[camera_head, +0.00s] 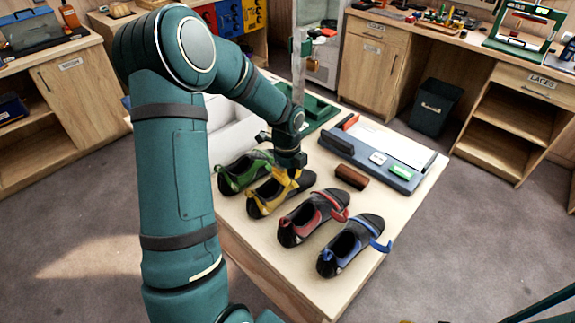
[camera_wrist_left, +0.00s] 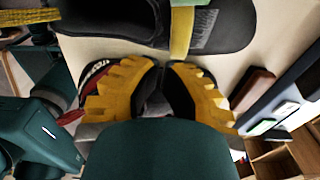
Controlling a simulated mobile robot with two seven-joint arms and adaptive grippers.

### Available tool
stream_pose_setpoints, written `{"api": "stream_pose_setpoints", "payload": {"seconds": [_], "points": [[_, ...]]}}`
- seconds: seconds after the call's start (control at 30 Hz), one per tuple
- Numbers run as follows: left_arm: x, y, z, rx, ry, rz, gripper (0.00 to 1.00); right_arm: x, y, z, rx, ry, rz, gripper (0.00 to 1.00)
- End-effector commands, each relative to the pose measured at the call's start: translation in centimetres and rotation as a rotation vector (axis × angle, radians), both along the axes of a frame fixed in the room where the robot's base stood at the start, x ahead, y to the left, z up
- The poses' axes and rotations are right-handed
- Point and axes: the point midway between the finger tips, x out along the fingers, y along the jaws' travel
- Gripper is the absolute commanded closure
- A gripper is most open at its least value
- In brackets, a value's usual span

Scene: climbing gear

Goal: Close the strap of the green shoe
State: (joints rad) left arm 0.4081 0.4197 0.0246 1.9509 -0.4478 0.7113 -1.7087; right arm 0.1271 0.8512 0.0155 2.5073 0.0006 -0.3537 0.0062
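The green shoe (camera_head: 232,180) is the leftmost and farthest in a row of shoes on the table. Its toe end is close to my left gripper and partly hidden; I cannot make out how its strap lies. My left gripper (camera_head: 291,172) is low over the yellow shoe (camera_head: 262,204), beside the green one. In the left wrist view, its yellow-toothed fingers (camera_wrist_left: 163,66) have their tips together with nothing visible held. Above them lies a dark shoe with a yellow strap (camera_wrist_left: 181,34); a bit of green (camera_wrist_left: 190,2) shows at the top edge. My right gripper is not clearly visible.
The red shoe (camera_head: 300,222) and blue shoe (camera_head: 342,250) stand nearer on the table, straps sticking out. A brown block (camera_head: 352,176) lies beyond the toes. A grey tray (camera_head: 402,183) with small items is behind it. A white box (camera_head: 232,118) stands behind the green shoe.

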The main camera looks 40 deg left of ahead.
Motion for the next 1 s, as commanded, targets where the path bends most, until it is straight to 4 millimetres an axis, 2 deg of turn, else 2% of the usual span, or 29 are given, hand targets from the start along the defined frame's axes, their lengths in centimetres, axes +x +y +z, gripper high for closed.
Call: {"api": "stream_pose_setpoints", "payload": {"seconds": [0.07, 0.2, 0.4, 0.83, 1.0], "points": [[-0.1, -0.1, -1.7, -0.001, 0.003, -0.001, 1.00, -0.1, 0.0, -0.5, 0.000, 0.002, 0.002, 0.53], [0.2, 2.0, -0.9, 0.002, -0.002, 0.005, 1.00, -0.1, 0.0, -0.3, 0.000, 0.003, 0.002, 0.53], [0.3, 3.5, -0.4, 0.001, 0.000, 0.002, 1.00, -0.1, 0.0, -0.3, 0.001, 0.003, 0.002, 0.53], [0.3, 3.8, -0.3, -0.001, 0.000, 0.001, 1.00, -0.1, 0.0, -0.3, 0.000, 0.003, 0.002, 0.53], [0.3, 4.0, 0.0, -0.024, 0.002, 0.003, 1.00, 0.0, 0.0, 0.3, 0.000, 0.000, 0.000, 0.53]]}}
